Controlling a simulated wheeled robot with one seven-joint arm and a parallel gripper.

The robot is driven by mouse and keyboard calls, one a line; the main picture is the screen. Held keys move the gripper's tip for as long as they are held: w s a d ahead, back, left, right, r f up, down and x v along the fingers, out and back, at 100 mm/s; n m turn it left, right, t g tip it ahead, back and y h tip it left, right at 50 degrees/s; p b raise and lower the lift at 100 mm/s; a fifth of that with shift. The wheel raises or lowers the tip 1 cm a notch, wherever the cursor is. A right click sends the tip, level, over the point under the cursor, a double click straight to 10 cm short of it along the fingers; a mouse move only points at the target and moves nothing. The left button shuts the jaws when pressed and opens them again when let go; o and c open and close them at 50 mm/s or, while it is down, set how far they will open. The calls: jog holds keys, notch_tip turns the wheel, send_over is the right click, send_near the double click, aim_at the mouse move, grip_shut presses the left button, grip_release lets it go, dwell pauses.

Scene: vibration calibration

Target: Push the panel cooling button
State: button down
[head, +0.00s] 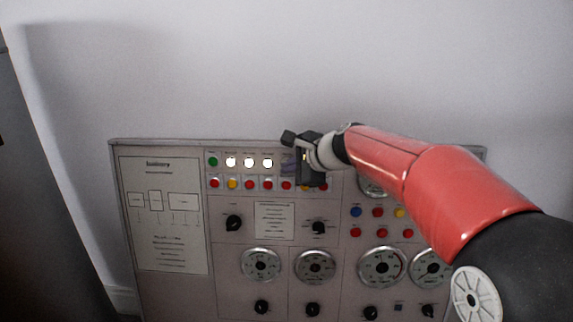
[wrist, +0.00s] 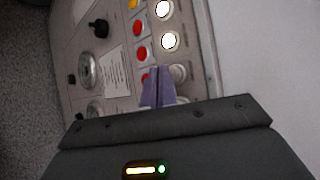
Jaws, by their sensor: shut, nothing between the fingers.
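The control panel (head: 228,290) stands upright against the wall and carries rows of buttons, knobs and gauges. Its top row has a green button (head: 213,161) and three lit white buttons (head: 249,162). Red and orange buttons (head: 232,184) sit in the row below. My gripper (head: 289,164) is at the right part of the top row, its shut purple fingertips close to the panel. In the wrist view the fingers (wrist: 158,88) are together and empty, beside an unlit pale button (wrist: 178,72). I cannot read which label is the cooling button, nor tell whether the fingers touch anything.
Black knobs (head: 233,223) and round gauges (head: 261,264) stick out lower on the panel. Blue, red and yellow buttons (head: 378,212) lie at the right. A plain wall (head: 240,70) is behind, and a dark upright surface (head: 35,200) stands at the left.

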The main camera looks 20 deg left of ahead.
jog(key=shift+w, duration=0.15)
jog(key=shift+w+a+f, duration=0.1)
jog(key=shift+w, duration=0.15)
jog(key=shift+w+a+p, duration=0.1)
jog(key=shift+w+p, duration=0.3)
dwell(0.8)
dwell(0.3)
jog(key=shift+s+d, duration=0.2)
jog(key=shift+s, duration=0.55)
jog(key=shift+s, duration=0.15)
jog(key=shift+s+d+r+b, duration=0.2)
jog(key=shift+s, duration=0.55)
jog(key=shift+s+d+r+b, duration=0.15)
jog(key=shift+s+r+b, duration=0.1)
jog(key=shift+s, duration=0.5)
jog(key=shift+s+d+r+b, duration=0.15)
jog(key=shift+s+d+b, duration=0.05)
jog(key=shift+s, duration=0.55)
